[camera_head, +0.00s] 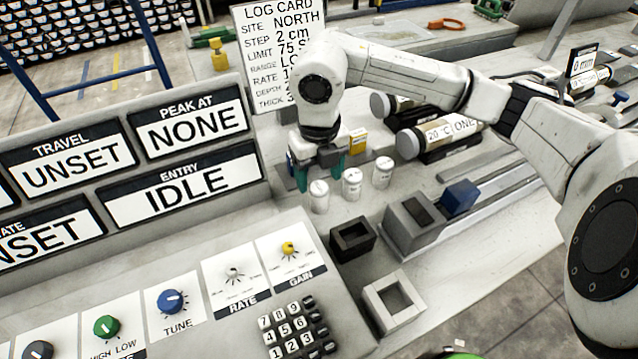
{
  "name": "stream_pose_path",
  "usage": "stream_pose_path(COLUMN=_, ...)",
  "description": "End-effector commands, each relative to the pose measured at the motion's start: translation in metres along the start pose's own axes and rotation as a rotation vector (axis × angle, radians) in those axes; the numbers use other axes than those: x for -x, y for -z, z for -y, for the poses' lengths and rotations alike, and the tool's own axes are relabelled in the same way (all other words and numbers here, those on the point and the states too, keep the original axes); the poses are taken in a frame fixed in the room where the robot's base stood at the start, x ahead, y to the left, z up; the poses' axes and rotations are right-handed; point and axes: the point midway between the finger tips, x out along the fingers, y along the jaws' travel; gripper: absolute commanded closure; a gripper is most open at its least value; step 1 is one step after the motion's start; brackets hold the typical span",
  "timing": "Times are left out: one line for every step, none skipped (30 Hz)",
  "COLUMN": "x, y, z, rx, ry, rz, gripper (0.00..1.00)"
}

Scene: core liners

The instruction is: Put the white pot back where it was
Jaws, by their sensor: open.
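Three small white pots stand upright in a row on the grey bench: a left pot (319,197), a middle pot (352,185) and a right pot (382,172). Small print on them is too small to read, and I cannot tell which one the task means. My gripper (319,176) points down with its teal fingers apart, just behind the left and middle pots. I see nothing held between the fingers. The area directly behind the fingers is partly hidden by my arm.
A yellow box (358,139) stands close behind my gripper. A black square holder (352,239), a white square holder (393,301) and a grey block (414,222) are in front. Core cylinders (440,137) lie to the right. The display panel (130,165) rises at left.

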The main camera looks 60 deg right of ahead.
Motion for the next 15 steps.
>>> stream_pose_path(x=0.012, y=-0.001, z=0.0, rx=0.002, ry=0.003, rz=0.004, gripper=0.33)
stream_pose_path(x=0.019, y=-0.001, z=0.0, rx=0.003, ry=0.003, rz=0.003, gripper=0.33)
stream_pose_path(x=0.026, y=-0.001, z=0.0, rx=0.003, ry=0.004, rz=0.003, gripper=0.33)
stream_pose_path(x=0.033, y=-0.001, z=0.0, rx=0.002, ry=0.003, rz=0.003, gripper=0.33)
stream_pose_path(x=0.038, y=-0.001, z=0.0, rx=0.001, ry=0.003, rz=0.004, gripper=0.33)
stream_pose_path(x=0.045, y=0.0, z=0.0, rx=0.002, ry=0.002, rz=0.002, gripper=0.33)
stream_pose_path(x=0.051, y=0.0, z=0.0, rx=0.003, ry=0.003, rz=0.003, gripper=0.33)
stream_pose_path(x=0.055, y=0.0, z=0.0, rx=0.002, ry=0.003, rz=0.002, gripper=0.33)
stream_pose_path(x=0.061, y=0.0, z=0.0, rx=0.002, ry=0.003, rz=0.001, gripper=0.33)
stream_pose_path(x=0.064, y=0.0, z=0.0, rx=0.001, ry=0.003, rz=0.001, gripper=0.33)
stream_pose_path(x=0.067, y=0.0, z=0.0, rx=0.001, ry=0.002, rz=0.001, gripper=0.33)
stream_pose_path(x=0.071, y=0.0, z=0.0, rx=0.001, ry=0.002, rz=0.0, gripper=0.33)
stream_pose_path(x=0.073, y=0.0, z=0.0, rx=0.001, ry=0.001, rz=0.0, gripper=0.33)
stream_pose_path(x=0.075, y=0.0, z=-0.001, rx=0.001, ry=0.001, rz=0.0, gripper=0.33)
stream_pose_path(x=0.077, y=0.0, z=-0.001, rx=0.001, ry=0.001, rz=0.0, gripper=0.33)
